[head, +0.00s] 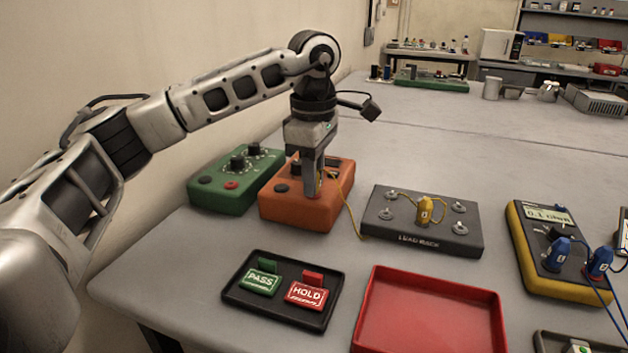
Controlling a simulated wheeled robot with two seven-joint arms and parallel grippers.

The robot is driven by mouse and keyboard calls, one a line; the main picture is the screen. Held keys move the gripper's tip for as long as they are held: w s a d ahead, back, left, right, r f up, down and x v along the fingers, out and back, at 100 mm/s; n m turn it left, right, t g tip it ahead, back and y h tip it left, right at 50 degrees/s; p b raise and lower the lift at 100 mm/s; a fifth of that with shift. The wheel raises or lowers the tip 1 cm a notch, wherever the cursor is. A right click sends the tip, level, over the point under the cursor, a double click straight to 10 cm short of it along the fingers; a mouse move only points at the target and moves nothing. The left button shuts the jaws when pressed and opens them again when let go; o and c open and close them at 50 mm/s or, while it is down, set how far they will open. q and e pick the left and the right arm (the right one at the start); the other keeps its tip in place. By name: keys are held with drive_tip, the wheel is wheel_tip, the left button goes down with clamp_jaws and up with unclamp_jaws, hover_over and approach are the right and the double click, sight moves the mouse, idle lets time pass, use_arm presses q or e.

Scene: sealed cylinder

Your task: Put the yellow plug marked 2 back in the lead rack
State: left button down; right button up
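My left gripper (312,188) points straight down over the front of the orange box (280,208). Its fingers hide part of the box top. A small bit of yellow (332,174) shows just right of the fingers, likely the yellow plug, mostly hidden; its mark cannot be read. I cannot tell whether the fingers hold it. A thin yellow lead (350,212) runs from there down to the table by the lead rack. The dark lead rack (400,238) lies to the right, with another yellow plug (425,211) upright near its middle and several round sockets. My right gripper is not in view.
A green box (222,190) with knobs stands left of the orange one. In front are a black tray (270,308) with PASS and HOLD tags and an empty red tray (430,320). A yellow meter (548,285) with blue plugs (560,250) stands at right.

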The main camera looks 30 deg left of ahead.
use_arm(q)
drive_tip(key=shift+r, duration=0.1)
drive_tip(key=shift+r+p, duration=2.75)
drive_tip(key=shift+r, duration=0.2)
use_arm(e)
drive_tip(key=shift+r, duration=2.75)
use_arm(q)
wheel_tip(320, 180, up, 9)
drive_tip(key=p, duration=0.8)
drive_tip(key=shift+f+p, duration=0.2)
drive_tip(key=shift+p, duration=0.1)
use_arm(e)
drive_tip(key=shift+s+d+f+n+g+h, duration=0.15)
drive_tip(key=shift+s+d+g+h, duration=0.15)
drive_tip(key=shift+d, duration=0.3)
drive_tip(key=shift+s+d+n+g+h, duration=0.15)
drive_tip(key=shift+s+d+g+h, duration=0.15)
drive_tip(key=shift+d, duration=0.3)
